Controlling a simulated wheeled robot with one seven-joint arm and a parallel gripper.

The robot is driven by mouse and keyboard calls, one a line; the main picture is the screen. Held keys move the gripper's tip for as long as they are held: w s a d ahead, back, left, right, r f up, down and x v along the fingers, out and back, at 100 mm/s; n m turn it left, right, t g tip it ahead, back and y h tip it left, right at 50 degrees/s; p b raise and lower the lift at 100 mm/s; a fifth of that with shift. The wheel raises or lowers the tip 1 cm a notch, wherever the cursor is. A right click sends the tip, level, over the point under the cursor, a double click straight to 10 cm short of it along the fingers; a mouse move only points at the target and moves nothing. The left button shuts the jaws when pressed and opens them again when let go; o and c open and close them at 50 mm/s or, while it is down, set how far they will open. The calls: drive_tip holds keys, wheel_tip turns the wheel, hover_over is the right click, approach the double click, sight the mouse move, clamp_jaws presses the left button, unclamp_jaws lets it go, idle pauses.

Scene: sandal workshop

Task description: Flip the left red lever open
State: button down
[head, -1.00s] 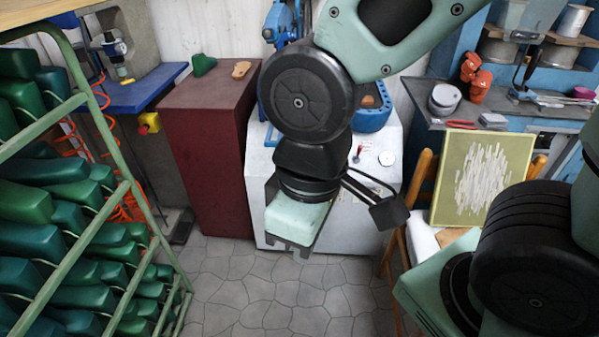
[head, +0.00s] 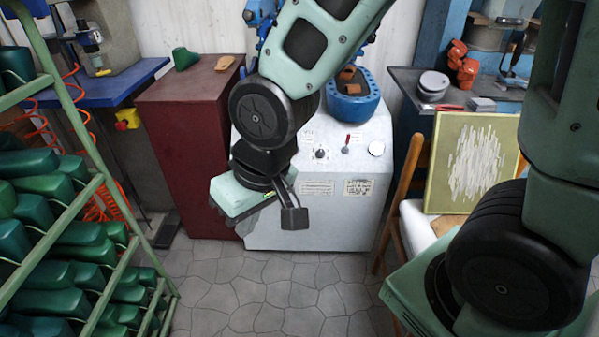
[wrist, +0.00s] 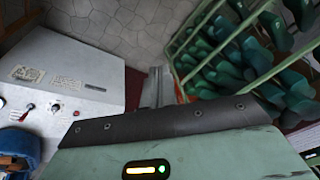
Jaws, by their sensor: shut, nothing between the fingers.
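The white machine (head: 335,215) has a row of controls on its sloped top. In the wrist view, a small red piece (wrist: 77,113), apparently the left red lever, sits at the end of the row; in the head view my arm hides that spot. A second red lever (head: 346,142) stands upright further right, and it also shows in the wrist view (wrist: 29,108). A dark knob (head: 320,153) lies between them. My gripper (wrist: 157,86) is shut and empty, apart from the levers, in front of the machine's left side.
A dark red cabinet (head: 190,135) stands left of the machine, and a green rack (head: 85,225) of shoe lasts fills the left side. A wooden chair with a framed panel (head: 470,165) stands at right. The stone floor (head: 270,295) in front is clear.

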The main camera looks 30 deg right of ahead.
drive_tip(key=w+d+f+m+t+y+b, duration=0.2)
drive_tip(key=w+d+f+m+t+b, duration=0.25)
drive_tip(key=w+f+m+b, duration=0.5)
drive_tip(key=w+d+f+m+t+y+b, duration=0.1)
drive_tip(key=w+d+f+m+t+b, duration=0.35)
drive_tip(key=w+f+b, duration=0.8)
drive_tip(key=w+d+f+m+t+h+b, duration=0.1)
drive_tip(key=d+f+m+t+h+b, duration=0.2)
drive_tip(key=d+m, duration=0.4)
drive_tip(key=w+d+f+m+t+h+b, duration=0.2)
drive_tip(key=d+f+m+t+h+b, duration=0.1)
drive_tip(key=d+m+b, duration=0.4)
drive_tip(key=w+d+f+m+t+h+b, duration=0.2)
drive_tip(key=d+f+m+t+h+b, duration=0.1)
drive_tip(key=d+m, duration=0.5)
wheel_tip(320, 180, down, 3)
drive_tip(key=shift+w+d+f+m+h+b, duration=0.15)
drive_tip(key=shift+d+m+h+b, duration=0.15)
drive_tip(key=shift+d+h+b, duration=0.6)
